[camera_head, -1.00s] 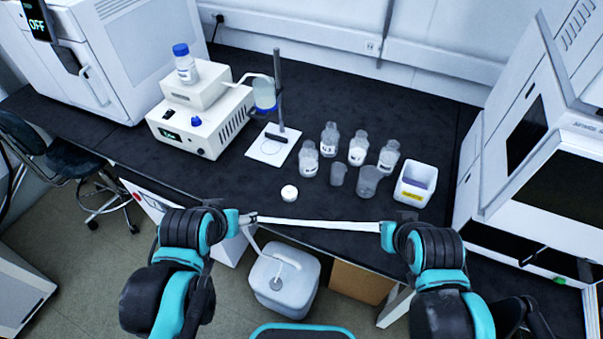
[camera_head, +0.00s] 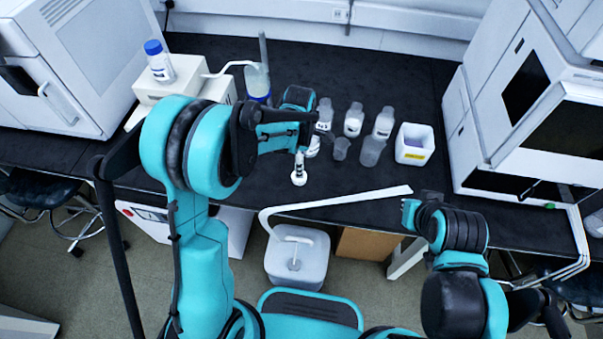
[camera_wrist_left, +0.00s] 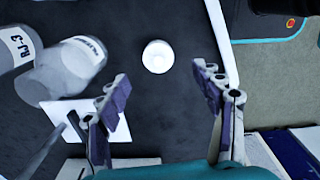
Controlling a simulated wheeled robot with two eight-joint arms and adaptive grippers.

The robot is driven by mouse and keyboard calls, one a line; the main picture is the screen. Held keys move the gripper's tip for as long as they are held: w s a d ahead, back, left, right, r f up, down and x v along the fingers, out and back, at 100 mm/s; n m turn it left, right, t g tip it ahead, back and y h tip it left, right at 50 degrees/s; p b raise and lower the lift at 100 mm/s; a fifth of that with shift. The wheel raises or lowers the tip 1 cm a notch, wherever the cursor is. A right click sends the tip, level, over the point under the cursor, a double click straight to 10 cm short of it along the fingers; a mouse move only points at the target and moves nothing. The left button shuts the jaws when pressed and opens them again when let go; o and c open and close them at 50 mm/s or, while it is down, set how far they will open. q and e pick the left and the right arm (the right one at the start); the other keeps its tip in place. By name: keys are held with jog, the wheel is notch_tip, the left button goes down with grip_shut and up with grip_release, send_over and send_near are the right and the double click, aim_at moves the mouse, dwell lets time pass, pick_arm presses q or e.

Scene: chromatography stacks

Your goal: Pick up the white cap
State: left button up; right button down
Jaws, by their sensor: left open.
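The white cap (camera_head: 299,178) lies on the black bench near its front edge. In the left wrist view the round white cap (camera_wrist_left: 157,56) lies beyond the fingertips, roughly centred between them. My left gripper (camera_wrist_left: 160,82) is open and empty, its two fingers spread apart. In the head view my left gripper (camera_head: 299,158) hangs close to the cap, partly covering the bench behind it; the height between them is hard to tell. My right gripper (camera_head: 410,212) is near the front edge of the bench at the right; its fingers cannot be made out.
Several clear bottles (camera_head: 353,120) and beakers (camera_head: 372,150) stand just right of my left gripper, with a white bin (camera_head: 414,146) beyond. A stand (camera_head: 262,70) and a blue-capped bottle (camera_head: 158,62) are at the back left. A white jug (camera_head: 297,258) is below the bench.

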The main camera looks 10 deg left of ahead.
pick_arm(q)
notch_tip(320, 180, down, 3)
jog(key=shift+w+d+r+b, duration=0.1)
jog(key=shift+d+b, duration=0.05)
jog(key=shift+b, duration=0.35)
jog(key=f+b, duration=0.1)
jog(key=f, duration=0.2)
jog(key=f+b, duration=0.1)
jog(key=f, duration=0.1)
jog(key=shift+w+a+f+b, duration=0.15)
jog(key=shift+a+f+b, duration=0.1)
jog(key=shift+f+b, duration=0.05)
jog(key=shift+r, duration=0.1)
jog(key=c, duration=1)
